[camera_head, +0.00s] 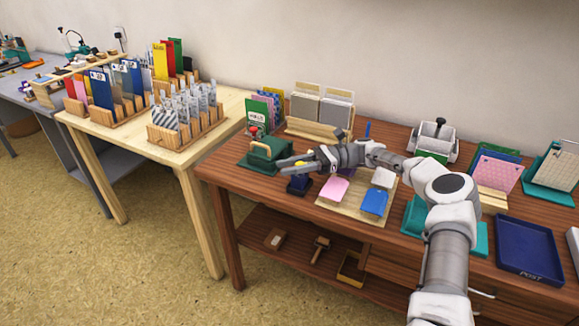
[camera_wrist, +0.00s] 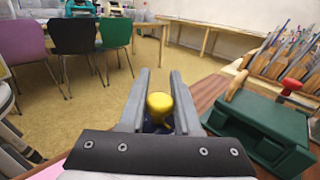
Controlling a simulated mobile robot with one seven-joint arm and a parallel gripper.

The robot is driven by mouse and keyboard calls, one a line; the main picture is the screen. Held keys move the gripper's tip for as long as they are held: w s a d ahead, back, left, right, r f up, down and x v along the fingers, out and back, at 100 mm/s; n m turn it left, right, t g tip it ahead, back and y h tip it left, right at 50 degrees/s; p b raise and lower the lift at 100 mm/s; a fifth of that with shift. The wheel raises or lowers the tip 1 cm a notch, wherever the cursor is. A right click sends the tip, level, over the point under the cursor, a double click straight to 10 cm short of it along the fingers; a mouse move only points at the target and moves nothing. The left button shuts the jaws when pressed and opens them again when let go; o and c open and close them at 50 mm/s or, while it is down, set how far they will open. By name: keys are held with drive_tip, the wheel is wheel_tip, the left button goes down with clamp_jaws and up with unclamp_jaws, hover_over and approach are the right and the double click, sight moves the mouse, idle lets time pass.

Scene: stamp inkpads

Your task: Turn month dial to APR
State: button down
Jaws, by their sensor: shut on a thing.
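A small dark blue device (camera_head: 298,186) with a yellow knob (camera_head: 300,165) on top stands near the left front of the brown table. The knob also shows in the wrist view (camera_wrist: 160,103), between the two fingers, with a dark part of the device below it. My gripper (camera_head: 291,163) reaches in from the right, low over the device. Its fingers are shut on the yellow knob. No month lettering can be read in either view, so the dial's setting cannot be told.
A green box with a wooden handle (camera_head: 266,154) stands close beside the device, also large at right in the wrist view (camera_wrist: 262,128). A board (camera_head: 333,205) with pink, white and blue pads lies to the right. The table's front edge is near.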

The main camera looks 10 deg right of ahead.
drive_tip(key=shift+f, duration=0.2)
drive_tip(key=c, duration=0.6)
unclamp_jaws()
drive_tip(key=shift+r, duration=0.1)
